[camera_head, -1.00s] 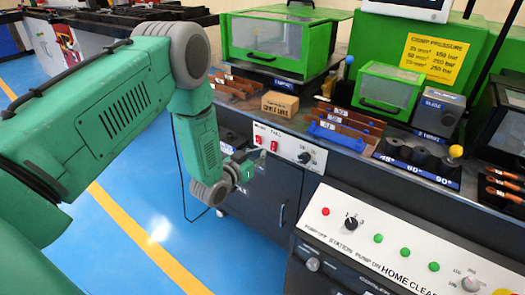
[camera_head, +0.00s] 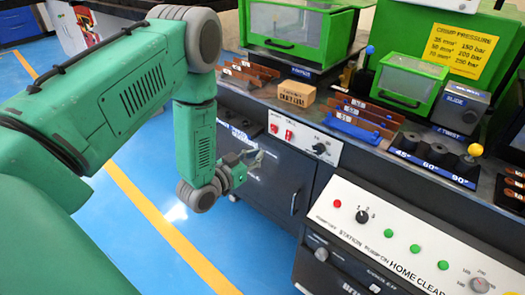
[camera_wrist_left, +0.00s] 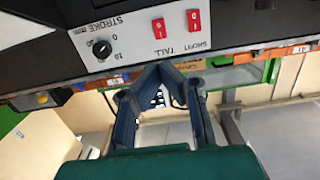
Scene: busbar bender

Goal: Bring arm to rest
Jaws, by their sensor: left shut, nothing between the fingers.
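My left arm is green with grey joints and comes in from the left in the head view, its forearm hanging down. My left gripper (camera_head: 252,161) is in front of the dark cabinet, just left of and below the white switch panel (camera_head: 304,142). It is apart from the panel. In the left wrist view the two blue-grey fingers (camera_wrist_left: 159,70) meet at their tips, with nothing held. The red switches and the black STROKE knob (camera_wrist_left: 102,48) show beyond the fingertips. My right gripper is in neither view.
The bench top carries copper bars, a small cardboard box (camera_head: 293,93), a blue bar (camera_head: 352,129) and green machines. A sloped control console (camera_head: 412,239) with green buttons stands at the lower right. The blue floor (camera_head: 160,152) with a yellow line is free at the left.

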